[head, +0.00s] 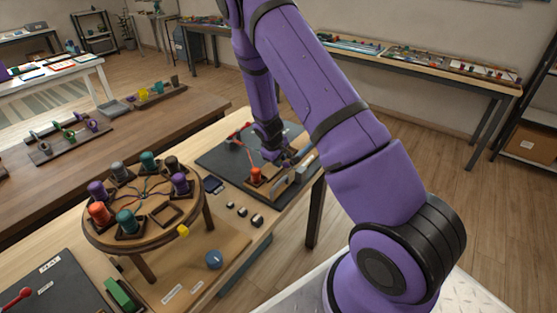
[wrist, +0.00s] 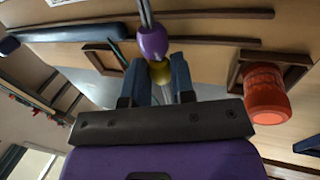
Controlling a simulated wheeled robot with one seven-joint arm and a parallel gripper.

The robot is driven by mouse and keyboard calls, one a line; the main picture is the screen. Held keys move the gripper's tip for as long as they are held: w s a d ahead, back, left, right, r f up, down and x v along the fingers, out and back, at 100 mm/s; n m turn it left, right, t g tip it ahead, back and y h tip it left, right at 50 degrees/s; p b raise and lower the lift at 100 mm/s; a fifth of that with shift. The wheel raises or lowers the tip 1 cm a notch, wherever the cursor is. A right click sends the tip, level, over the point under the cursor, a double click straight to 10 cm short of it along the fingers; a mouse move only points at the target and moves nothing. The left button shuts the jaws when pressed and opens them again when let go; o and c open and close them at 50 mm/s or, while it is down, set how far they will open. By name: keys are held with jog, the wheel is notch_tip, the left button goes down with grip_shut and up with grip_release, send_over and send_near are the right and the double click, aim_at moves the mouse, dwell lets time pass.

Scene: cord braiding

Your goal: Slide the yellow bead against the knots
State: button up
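The yellow bead (wrist: 160,71) sits between the fingertips of my gripper (wrist: 160,76) in the wrist view. The two fingers flank it closely, with no clear gap on either side. A purple bead (wrist: 153,42) is just beyond it on the same pale cords (wrist: 146,12), which run away toward the top of the view. I cannot make out the knots. In the head view my gripper (head: 287,157) is low over the dark mat (head: 222,158), and the yellow bead is hidden there.
An orange spool (wrist: 265,92) in a wooden holder stands right of my gripper in the wrist view; it also shows in the head view (head: 256,174). The round braiding stand (head: 150,232) with several coloured spools is to the left. Small dark-and-white pieces (head: 243,212) lie between.

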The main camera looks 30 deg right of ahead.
jog(key=w+a, duration=0.1)
jog(key=w, duration=0.4)
jog(key=w+a, duration=0.2)
jog(key=w, duration=0.2)
jog(key=w+a, duration=0.2)
jog(key=w, duration=0.3)
jog(key=shift+w+a, duration=0.15)
jog(key=shift+w, duration=0.15)
grip_shut()
jog(key=o, duration=0.9)
grip_release()
jog(key=v, duration=1.1)
jog(key=shift+f, duration=0.1)
